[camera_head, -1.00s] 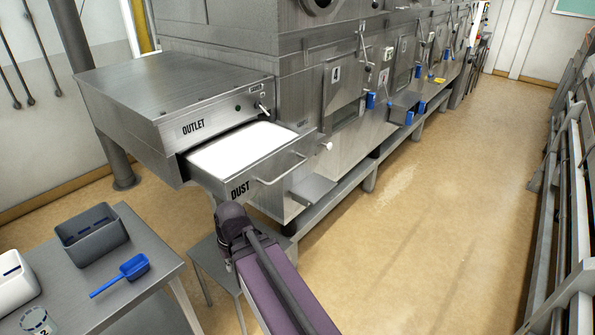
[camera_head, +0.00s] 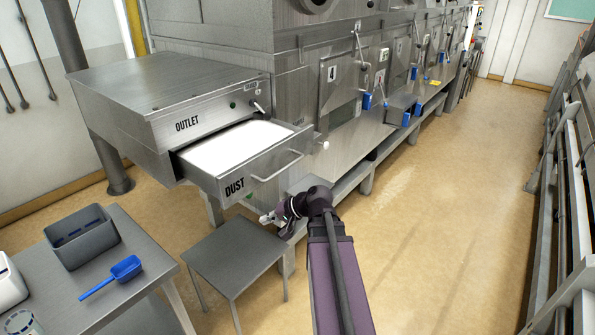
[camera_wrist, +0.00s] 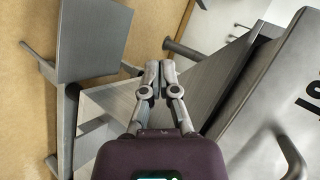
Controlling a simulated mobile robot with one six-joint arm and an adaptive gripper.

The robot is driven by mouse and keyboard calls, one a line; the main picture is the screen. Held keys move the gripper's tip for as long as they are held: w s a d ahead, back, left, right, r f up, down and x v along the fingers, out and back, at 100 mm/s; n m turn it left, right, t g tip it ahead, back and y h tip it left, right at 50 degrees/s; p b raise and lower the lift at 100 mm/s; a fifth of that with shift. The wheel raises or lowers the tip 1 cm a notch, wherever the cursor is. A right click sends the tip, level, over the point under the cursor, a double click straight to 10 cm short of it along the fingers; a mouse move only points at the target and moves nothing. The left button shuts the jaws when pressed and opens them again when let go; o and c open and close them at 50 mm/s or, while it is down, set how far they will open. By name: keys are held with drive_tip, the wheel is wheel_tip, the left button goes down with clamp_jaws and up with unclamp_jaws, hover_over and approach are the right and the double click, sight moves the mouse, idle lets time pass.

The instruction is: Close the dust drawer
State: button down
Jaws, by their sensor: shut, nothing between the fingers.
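The dust drawer (camera_head: 262,172) is a steel tray labelled DUST. It stands pulled out from under the OUTLET housing (camera_head: 165,100), and white material (camera_head: 232,143) shows in it. Its bar handle (camera_head: 280,168) is on the front panel. My gripper (camera_head: 268,217) is below and in front of the drawer, apart from it, with its fingers pointing left. In the wrist view the gripper (camera_wrist: 159,68) is shut and empty. The drawer front (camera_wrist: 285,95) and its handle (camera_wrist: 290,155) lie to the right of the fingers there.
A low steel stool (camera_head: 235,258) stands below the drawer. A side table (camera_head: 120,315) at lower left holds a grey bin (camera_head: 80,237) and a blue scoop (camera_head: 115,276). The dryer (camera_head: 300,95) runs back along the aisle. The floor at right (camera_head: 440,220) is open.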

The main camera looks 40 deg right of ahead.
drive_tip(key=s+d+r+m+t+h+b, duration=0.1)
drive_tip(key=s+d+r+m+t, duration=0.1)
drive_tip(key=d, duration=0.8)
drive_tip(key=s+d+r+m+t+h+b, duration=0.1)
drive_tip(key=s+d+r+m+t, duration=0.2)
drive_tip(key=d, duration=0.8)
wheel_tip(320, 180, up, 3)
drive_tip(key=m+t, duration=0.2)
drive_tip(key=t, duration=0.2)
drive_tip(key=shift+f+h+b, duration=0.15)
drive_tip(key=shift+h+b, duration=0.15)
drive_tip(key=shift+b, duration=0.05)
drive_tip(key=shift+a, duration=0.1)
drive_tip(key=x, duration=1.3)
drive_tip(key=shift+w, duration=0.4)
